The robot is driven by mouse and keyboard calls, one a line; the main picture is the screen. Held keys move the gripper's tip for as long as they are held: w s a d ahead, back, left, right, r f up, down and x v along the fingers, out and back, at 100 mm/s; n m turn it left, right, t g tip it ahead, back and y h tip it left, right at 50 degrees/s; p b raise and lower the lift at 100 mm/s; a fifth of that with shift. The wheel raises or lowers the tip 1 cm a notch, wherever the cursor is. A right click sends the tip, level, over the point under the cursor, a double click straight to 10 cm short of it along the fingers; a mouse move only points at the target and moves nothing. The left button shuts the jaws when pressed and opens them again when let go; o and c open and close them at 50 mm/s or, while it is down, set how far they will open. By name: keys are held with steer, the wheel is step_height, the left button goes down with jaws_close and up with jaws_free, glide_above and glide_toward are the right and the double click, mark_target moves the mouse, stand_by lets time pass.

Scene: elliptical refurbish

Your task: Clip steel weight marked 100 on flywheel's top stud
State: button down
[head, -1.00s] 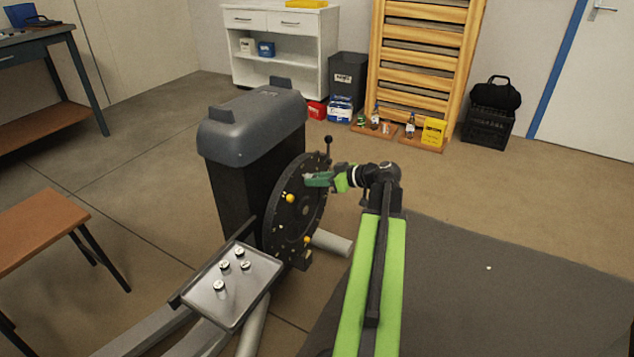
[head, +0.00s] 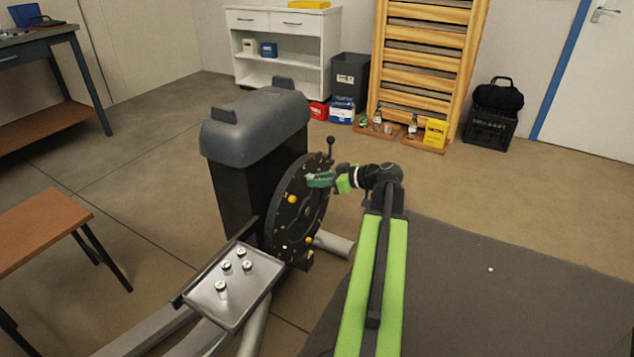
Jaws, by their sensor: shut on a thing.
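The flywheel (head: 285,222) is a black disc on the right side of the dark grey elliptical housing (head: 255,130). Yellow pieces show on its face, one at its left (head: 292,199) and one lower right (head: 309,240). A black stalk with a knob (head: 331,142) stands at its top edge. My gripper (head: 318,180) is at the upper right part of the flywheel face, its green fingers pointing left. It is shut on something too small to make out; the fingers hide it. I cannot tell whether it touches a stud. No 100 marking is readable.
A metal tray (head: 207,305) with several small steel weights, one of them here (head: 221,287), sits in front of the flywheel. A brown bench (head: 40,232) stands at left. A dark mat (head: 470,285) covers the right floor. Open floor lies behind the arm.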

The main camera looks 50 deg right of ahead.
steer(key=shift+w+a, duration=0.15)
steer(key=shift+w, duration=0.5)
stand_by(0.7)
steer(key=c, duration=1.1)
jaws_free()
steer(key=shift+s+r, duration=0.15)
steer(key=shift+s, duration=0.05)
steer(key=shift+p+v, duration=3.35)
steer(key=shift+v, duration=5.15)
